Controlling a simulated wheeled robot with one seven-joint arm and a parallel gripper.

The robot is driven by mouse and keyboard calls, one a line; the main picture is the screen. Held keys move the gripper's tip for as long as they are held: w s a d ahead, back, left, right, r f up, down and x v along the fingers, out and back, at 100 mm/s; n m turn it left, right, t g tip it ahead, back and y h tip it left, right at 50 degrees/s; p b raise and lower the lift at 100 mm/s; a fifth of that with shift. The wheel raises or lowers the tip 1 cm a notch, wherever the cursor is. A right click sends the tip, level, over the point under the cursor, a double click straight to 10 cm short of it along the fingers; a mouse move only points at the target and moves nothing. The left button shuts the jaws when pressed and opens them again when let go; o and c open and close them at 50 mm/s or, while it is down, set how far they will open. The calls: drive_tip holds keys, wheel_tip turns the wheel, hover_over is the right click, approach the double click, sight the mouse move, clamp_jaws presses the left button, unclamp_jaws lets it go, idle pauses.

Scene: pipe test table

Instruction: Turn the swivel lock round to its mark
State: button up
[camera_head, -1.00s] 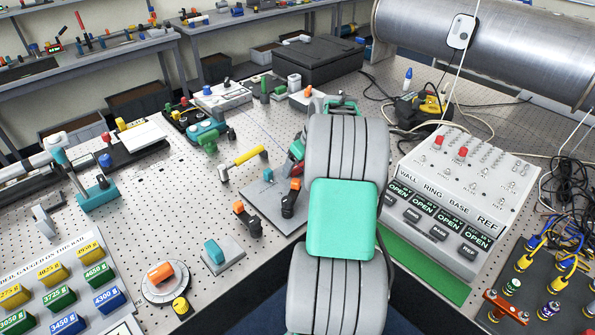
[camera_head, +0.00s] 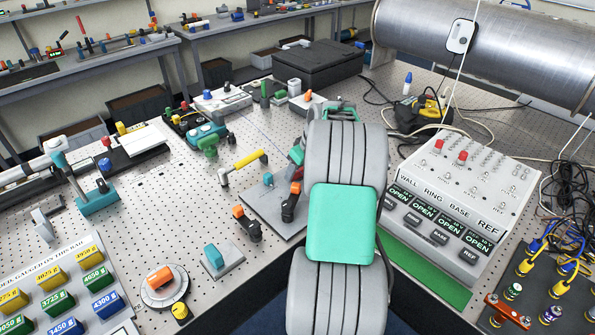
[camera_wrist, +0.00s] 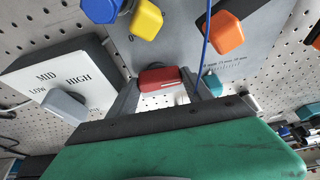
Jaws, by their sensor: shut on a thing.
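In the wrist view my gripper (camera_wrist: 163,84) is shut on a red block-shaped handle (camera_wrist: 163,77), one finger at each side. The handle sits at the near edge of a grey plate (camera_wrist: 178,45) with small printed lettering beside it. I cannot tell for sure that this is the swivel lock, and its mark is not clear. A teal knob (camera_wrist: 212,83) is just right of the right finger. In the head view my arm hides most of my gripper and the handle; the grey plate (camera_head: 262,212) shows left of the arm.
Near the grip in the wrist view are blue (camera_wrist: 101,8), yellow (camera_wrist: 146,19) and orange (camera_wrist: 227,31) knobs, a thin blue cable (camera_wrist: 205,45) and a LOW-MID-HIGH box (camera_wrist: 65,75). In the head view a switch box (camera_head: 465,185) stands right of my arm.

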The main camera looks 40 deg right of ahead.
drive_tip(key=c, duration=0.4)
drive_tip(key=shift+d+r+n+y+p, duration=0.15)
drive_tip(key=shift+n+y+p, duration=0.25)
drive_tip(key=shift+n, duration=0.6)
drive_tip(key=shift+c, duration=0.3)
drive_tip(key=shift+n, duration=0.7)
drive_tip(key=shift+n+y+p, duration=0.6)
drive_tip(key=shift+n+p, duration=0.25)
drive_tip(key=shift+n, duration=0.15)
drive_tip(key=shift+d+n+g+p, duration=0.1)
drive_tip(key=shift+n+g+p, duration=0.2)
drive_tip(key=shift+n, duration=0.2)
drive_tip(key=shift+y, duration=0.3)
